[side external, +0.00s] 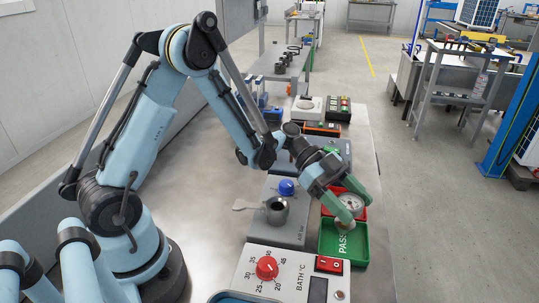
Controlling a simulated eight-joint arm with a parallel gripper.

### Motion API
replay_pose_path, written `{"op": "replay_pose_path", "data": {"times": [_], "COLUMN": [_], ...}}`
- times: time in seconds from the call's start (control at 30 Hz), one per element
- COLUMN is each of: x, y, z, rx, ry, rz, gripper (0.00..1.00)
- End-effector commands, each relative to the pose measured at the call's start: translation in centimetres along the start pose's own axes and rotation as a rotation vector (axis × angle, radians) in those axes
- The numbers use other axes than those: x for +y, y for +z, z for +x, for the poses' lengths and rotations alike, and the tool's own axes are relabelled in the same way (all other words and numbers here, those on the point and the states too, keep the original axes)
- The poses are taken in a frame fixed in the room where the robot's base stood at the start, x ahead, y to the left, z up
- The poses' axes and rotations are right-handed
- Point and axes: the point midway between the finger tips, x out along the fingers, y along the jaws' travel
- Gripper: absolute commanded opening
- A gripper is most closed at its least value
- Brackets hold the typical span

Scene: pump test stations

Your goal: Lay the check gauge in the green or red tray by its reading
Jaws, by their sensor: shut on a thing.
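My gripper (359,209), with green fingers, is shut on the check gauge (351,202), a round gauge with a white dial. The gauge is held around the border of the two trays; its reading is too small to make out, and I cannot tell its exact height. The green tray (358,258), marked PASS, lies at the front, just below the gauge in the picture. The red tray (328,208) lies right behind it, partly hidden by my gripper and the gauge.
A panel marked BATH °C with a red knob (267,267) and a red switch (329,264) stands at the front. Further boxes stand behind. The bench at left is clear.

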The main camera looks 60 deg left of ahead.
Motion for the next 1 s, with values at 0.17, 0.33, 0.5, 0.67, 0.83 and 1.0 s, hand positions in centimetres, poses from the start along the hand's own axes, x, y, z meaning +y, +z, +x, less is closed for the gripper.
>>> {"op": "replay_pose_path", "data": {"times": [0.17, 0.33, 0.5, 0.67, 0.83, 1.0], "x": [0.0, 0.0, 0.0, 0.0, -0.1, -0.1], "y": [0.1, 0.3, 0.3, 0.2, 0.0, 0.0], "z": [0.1, 0.1, 0.1, 0.1, -0.7, -3.8], "rx": [0.001, 0.0, 0.0, 0.0, 0.0, 0.0], "ry": [0.0, 0.0, 0.0, 0.0, -0.002, -0.005], "rz": [0.0, 0.0, 0.0, 0.0, -0.001, -0.003], "gripper": [0.0, 0.79, 0.89, 0.89, 0.89, 0.89]}}
